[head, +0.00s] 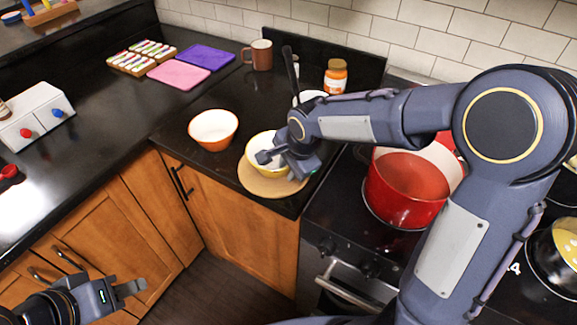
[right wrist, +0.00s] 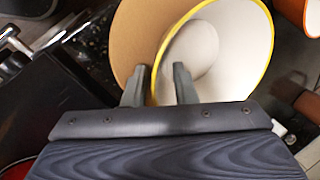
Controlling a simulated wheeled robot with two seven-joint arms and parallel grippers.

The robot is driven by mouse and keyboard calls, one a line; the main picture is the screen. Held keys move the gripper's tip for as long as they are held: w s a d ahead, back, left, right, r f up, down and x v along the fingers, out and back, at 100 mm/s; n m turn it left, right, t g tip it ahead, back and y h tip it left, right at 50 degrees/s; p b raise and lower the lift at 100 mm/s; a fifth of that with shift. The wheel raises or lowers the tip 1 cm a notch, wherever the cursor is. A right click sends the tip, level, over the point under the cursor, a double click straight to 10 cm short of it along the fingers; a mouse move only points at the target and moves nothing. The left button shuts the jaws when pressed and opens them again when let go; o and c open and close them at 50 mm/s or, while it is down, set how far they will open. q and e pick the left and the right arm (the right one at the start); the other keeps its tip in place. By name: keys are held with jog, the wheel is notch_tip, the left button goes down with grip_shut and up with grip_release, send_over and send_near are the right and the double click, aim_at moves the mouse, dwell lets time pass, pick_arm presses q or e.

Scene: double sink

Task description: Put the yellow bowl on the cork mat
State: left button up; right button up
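The yellow bowl (head: 263,143), white inside with a yellow rim, sits over the back part of the round cork mat (head: 270,188) in the head view. In the right wrist view the bowl (right wrist: 225,50) covers part of the mat (right wrist: 130,40). My right gripper (head: 283,160) is at the bowl's near rim. Its fingers (right wrist: 160,85) stand apart, one on each side of the rim, with a gap between them. The bowl's underside is hidden, so its contact with the mat cannot be seen. My left gripper (head: 125,290) is empty and open at the lower left, away from the counter.
An orange bowl (head: 213,129) stands left of the yellow bowl. A red pot (head: 405,190) is on the stove at right.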

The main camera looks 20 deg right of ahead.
jog(key=shift+r, duration=0.35)
jog(key=v, duration=1.2)
jog(key=s+d+f+n+t+y, duration=0.1)
jog(key=s+d+f+n, duration=0.1)
jog(key=s+n, duration=0.4)
jog(key=s+d+f+n+y, duration=0.1)
jog(key=s+d+f+n, duration=0.2)
jog(key=s, duration=1.1)
jog(key=d+n, duration=0.1)
jog(key=n, duration=0.2)
jog(key=shift+f+t, duration=0.3)
jog(key=shift+t, duration=0.1)
